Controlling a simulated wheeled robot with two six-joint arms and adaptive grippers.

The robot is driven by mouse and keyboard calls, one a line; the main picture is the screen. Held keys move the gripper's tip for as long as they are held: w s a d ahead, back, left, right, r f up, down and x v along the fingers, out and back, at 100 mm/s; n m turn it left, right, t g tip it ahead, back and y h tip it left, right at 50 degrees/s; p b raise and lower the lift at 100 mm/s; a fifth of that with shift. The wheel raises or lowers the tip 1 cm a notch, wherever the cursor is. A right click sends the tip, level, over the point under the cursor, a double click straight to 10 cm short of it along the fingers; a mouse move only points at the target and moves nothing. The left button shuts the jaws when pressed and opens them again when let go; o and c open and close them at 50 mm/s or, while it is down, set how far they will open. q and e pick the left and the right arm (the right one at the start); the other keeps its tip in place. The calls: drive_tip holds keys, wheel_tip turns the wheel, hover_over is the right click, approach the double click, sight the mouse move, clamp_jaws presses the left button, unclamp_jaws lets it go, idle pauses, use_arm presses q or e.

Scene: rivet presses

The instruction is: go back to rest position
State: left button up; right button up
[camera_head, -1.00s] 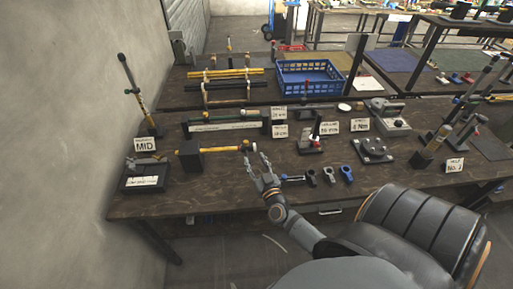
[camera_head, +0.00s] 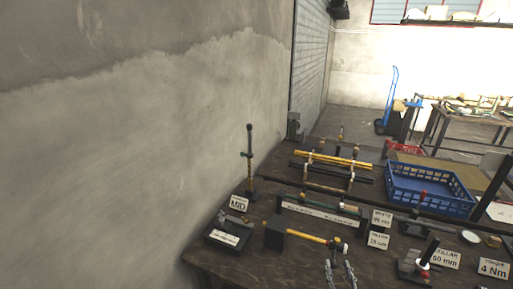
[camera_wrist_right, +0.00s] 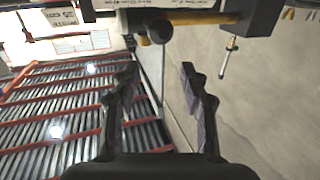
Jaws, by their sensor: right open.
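My right gripper (camera_head: 339,268) shows at the bottom edge of the head view, at the front of the workbench (camera_head: 215,263). Its two fingers are apart with nothing between them. In the right wrist view the open fingers (camera_wrist_right: 160,72) are also empty. A yellow-handled tool (camera_head: 308,238) lies with one end at a black block (camera_head: 274,234), just beyond my right gripper. The yellow handle (camera_wrist_right: 195,18) and the block (camera_wrist_right: 264,14) also show at the top of the right wrist view, apart from the fingers. My left gripper is in neither view.
The bench holds a MID sign (camera_head: 239,202), a small press (camera_head: 232,230), a rack with yellow rods (camera_head: 335,158), a blue crate (camera_head: 430,190) and several labels. A bare wall (camera_head: 130,130) stands at the left. A blue hand truck (camera_head: 388,100) stands behind.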

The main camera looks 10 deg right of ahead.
drive_tip(key=s+a+f+n+g+y, duration=0.1)
drive_tip(key=s+a+n+g+y, duration=0.2)
drive_tip(key=a, duration=0.4)
drive_tip(key=s+a+n+g+y, duration=0.1)
drive_tip(key=a+n+g+y, duration=0.2)
drive_tip(key=a+y, duration=0.35)
drive_tip(key=s+d+m+g+h, duration=0.1)
drive_tip(key=s+d+g+h, duration=0.25)
drive_tip(key=s, duration=0.35)
drive_tip(key=s+d+m+g+h, duration=0.2)
drive_tip(key=s+g+h, duration=0.15)
drive_tip(key=s, duration=0.35)
wheel_tip(320, 180, down, 26)
drive_tip(key=s+d+g, duration=0.1)
drive_tip(key=d+g, duration=0.1)
drive_tip(key=d, duration=0.1)
drive_tip(key=s+d+f+g, duration=0.1)
drive_tip(key=s+f, duration=1.6)
drive_tip(key=s, duration=0.2)
drive_tip(key=shift+s+y, duration=0.2)
drive_tip(key=shift+y, duration=0.15)
